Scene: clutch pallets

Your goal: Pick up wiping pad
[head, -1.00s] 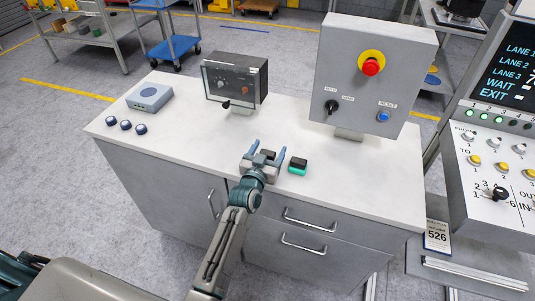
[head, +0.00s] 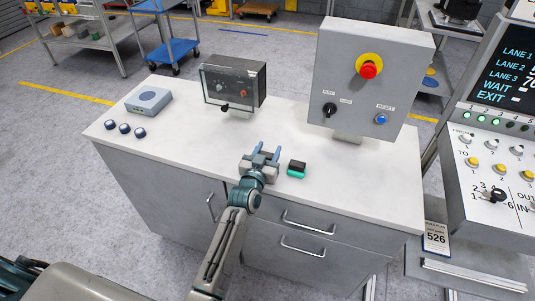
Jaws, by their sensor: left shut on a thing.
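My left gripper (head: 266,151) is over the white worktop near its front edge, with its fingers pointing away from me. It is shut on a small dark block, which I take to be the wiping pad (head: 264,154). The fingers and gripper body hide most of it, and I cannot tell whether it touches the worktop. A small block with a black top and teal base (head: 297,169) lies on the worktop just right of the gripper, apart from it. My right gripper is not in view.
A dark control box (head: 233,83) and a grey panel with a red button (head: 368,70) stand at the back of the worktop (head: 185,140). A blue-grey box (head: 148,101) and three dark round knobs (head: 124,128) are at the left. The worktop left of the gripper is clear.

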